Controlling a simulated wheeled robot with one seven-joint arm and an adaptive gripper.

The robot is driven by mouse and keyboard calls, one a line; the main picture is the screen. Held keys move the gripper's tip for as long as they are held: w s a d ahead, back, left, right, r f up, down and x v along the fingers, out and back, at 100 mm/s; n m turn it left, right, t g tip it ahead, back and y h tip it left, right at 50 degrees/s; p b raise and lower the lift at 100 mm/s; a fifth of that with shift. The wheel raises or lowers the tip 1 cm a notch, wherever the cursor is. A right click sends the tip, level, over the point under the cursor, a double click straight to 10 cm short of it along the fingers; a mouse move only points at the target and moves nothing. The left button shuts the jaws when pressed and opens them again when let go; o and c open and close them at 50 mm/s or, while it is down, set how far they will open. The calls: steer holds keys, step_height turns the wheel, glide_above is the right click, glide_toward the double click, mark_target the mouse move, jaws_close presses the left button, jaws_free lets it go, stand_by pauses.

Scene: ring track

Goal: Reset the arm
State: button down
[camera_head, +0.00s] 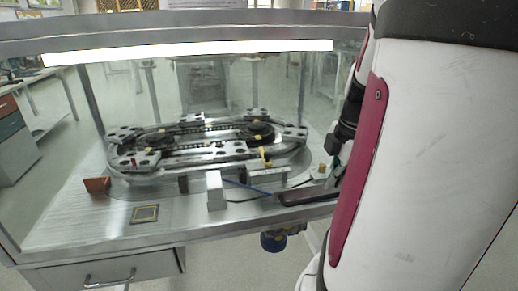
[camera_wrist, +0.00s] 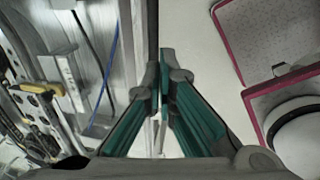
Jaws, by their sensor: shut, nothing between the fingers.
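My gripper (camera_wrist: 164,60) shows in the wrist view with its green-sided fingers together at the tips, holding nothing. It points along the metal front edge of the table, with the grey floor to its right. In the head view my white and dark red arm fills the right side and hides most of the gripper. The ring track (camera_head: 190,143), an oval metal conveyor, stands on the table to the left of my arm. Part of the track also shows at the left of the wrist view.
A clear enclosure with a bright light strip (camera_head: 190,53) surrounds the track. The metal table (camera_head: 80,222) has a drawer handle (camera_head: 110,280) below. A reddish-brown block (camera_head: 97,184), a yellow-framed square (camera_head: 145,213) and a pale upright block (camera_head: 215,190) are on the tabletop. A blue cable (camera_wrist: 108,70) lies near the edge.

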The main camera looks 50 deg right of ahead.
step_height(320, 180, up, 9)
steer(key=s+p, duration=0.1)
steer(key=p, duration=0.1)
steer(key=w+a+r+m+t+p, duration=0.1)
steer(key=w+a+r+m+p, duration=0.2)
steer(key=a, duration=0.6)
steer(key=w+a+r+m+t+p, duration=0.15)
steer(key=a+r, duration=0.25)
steer(key=a, duration=0.4)
steer(key=s+a+r+m+p, duration=0.1)
steer(key=s+a+m+p, duration=0.1)
steer(key=a, duration=0.5)
steer(key=s+a+r+m+y+p, duration=0.1)
steer(key=s+a+m+p, duration=0.2)
steer(key=a, duration=0.5)
steer(key=shift+r+m, duration=0.4)
steer(key=shift+m, duration=0.45)
steer(key=shift+d, duration=0.1)
